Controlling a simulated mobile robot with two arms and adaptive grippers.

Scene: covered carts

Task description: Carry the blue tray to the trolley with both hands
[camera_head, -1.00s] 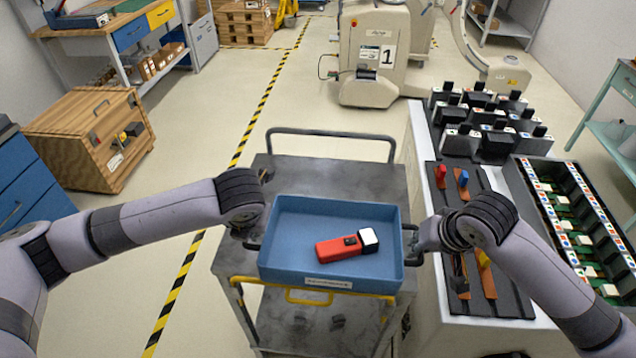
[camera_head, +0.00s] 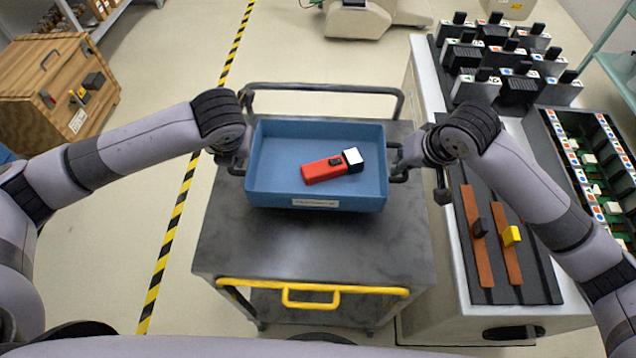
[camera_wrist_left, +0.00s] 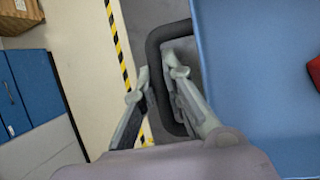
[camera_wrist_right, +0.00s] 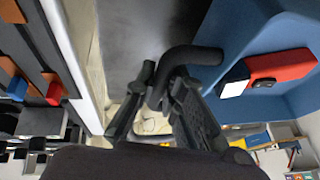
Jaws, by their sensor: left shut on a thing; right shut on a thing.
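The blue tray (camera_head: 270,195) is over the rear part of the grey trolley (camera_head: 320,245). A red device with a black and white end (camera_head: 325,170) lies in it. My left gripper (camera_head: 236,166) is shut on the tray's left dark handle; the handle (camera_wrist_left: 154,75) runs between the fingers (camera_wrist_left: 160,78) in the left wrist view. My right gripper (camera_head: 400,166) is shut on the right handle, which also shows in the right wrist view (camera_wrist_right: 195,56). The tray looks about level. I cannot tell whether its bottom touches the trolley top.
The trolley has a dark rear rail (camera_head: 320,88) and a yellow front handle (camera_head: 310,298). A white bench (camera_head: 450,290) with black blocks and coloured parts stands close on the right. A wooden crate (camera_head: 40,120) is at the left. The trolley's front top is bare.

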